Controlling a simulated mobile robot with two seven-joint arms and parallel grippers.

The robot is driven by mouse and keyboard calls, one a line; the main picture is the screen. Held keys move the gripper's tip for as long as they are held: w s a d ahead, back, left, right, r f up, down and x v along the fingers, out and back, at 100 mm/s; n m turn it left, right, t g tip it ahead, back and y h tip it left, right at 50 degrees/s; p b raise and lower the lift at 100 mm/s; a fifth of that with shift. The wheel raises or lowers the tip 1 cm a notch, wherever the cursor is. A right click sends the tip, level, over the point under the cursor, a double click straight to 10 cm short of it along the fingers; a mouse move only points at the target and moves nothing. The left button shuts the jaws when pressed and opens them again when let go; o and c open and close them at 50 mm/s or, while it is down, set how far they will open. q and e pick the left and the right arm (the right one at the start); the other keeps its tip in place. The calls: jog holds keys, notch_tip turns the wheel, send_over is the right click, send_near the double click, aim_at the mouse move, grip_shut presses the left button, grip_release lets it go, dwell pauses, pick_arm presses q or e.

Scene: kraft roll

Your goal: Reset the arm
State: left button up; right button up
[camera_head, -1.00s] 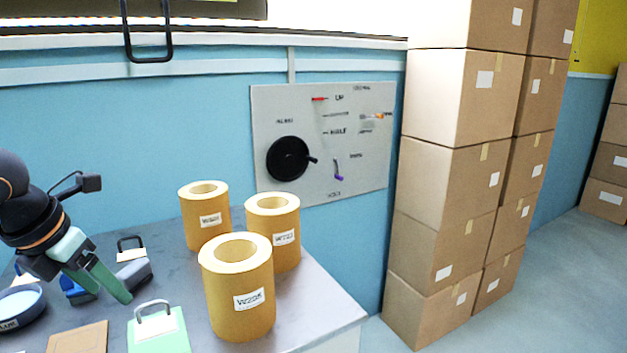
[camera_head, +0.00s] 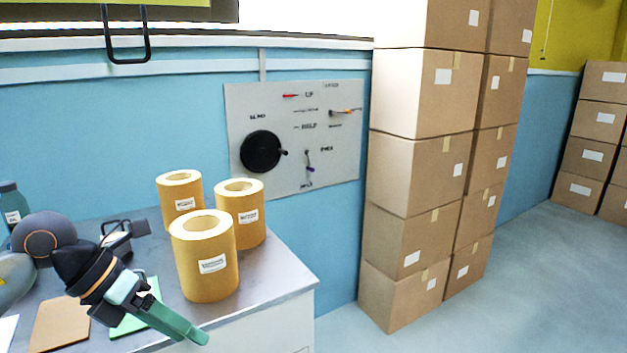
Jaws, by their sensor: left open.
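My left arm comes in from the left, and its green-fingered left gripper (camera_head: 182,325) is over the front of the grey table, in front of the kraft rolls. Its fingers overlap in this view, and nothing shows held between them. Three tan kraft rolls with white labels stand upright on the table: a front one (camera_head: 205,262), one behind it to the right (camera_head: 240,215) and one at the back (camera_head: 180,197). The gripper appears apart from all of them. My right gripper is not in view.
A grey wall panel (camera_head: 330,150) with a black knob (camera_head: 261,151) and small levers hangs behind the table (camera_head: 262,280). Tall box stacks (camera_head: 415,175) stand right of it. A brown board (camera_head: 62,322) and a green card (camera_head: 135,318) lie near my arm. Floor at right is clear.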

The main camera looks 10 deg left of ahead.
pick_arm(q)
jog(key=w+d+n+t+h, duration=0.1)
jog(key=d+n+t+h, duration=0.4)
jog(key=d+n+h, duration=0.6)
jog(key=a+f+n+t+y+p, duration=0.1)
jog(key=a+f+n+t+y, duration=0.2)
jog(key=f+n+t+y, duration=1.2)
jog(key=s+f+n+g, duration=0.5)
jog(key=s+f+g, duration=0.1)
jog(key=f, duration=0.4)
jog(key=s+f+n+g, duration=0.5)
jog(key=s+f+g, duration=0.2)
jog(key=f, duration=0.3)
jog(key=shift+s+d+f+n, duration=0.15)
jog(key=shift+f+n, duration=0.2)
jog(key=shift+n, duration=0.05)
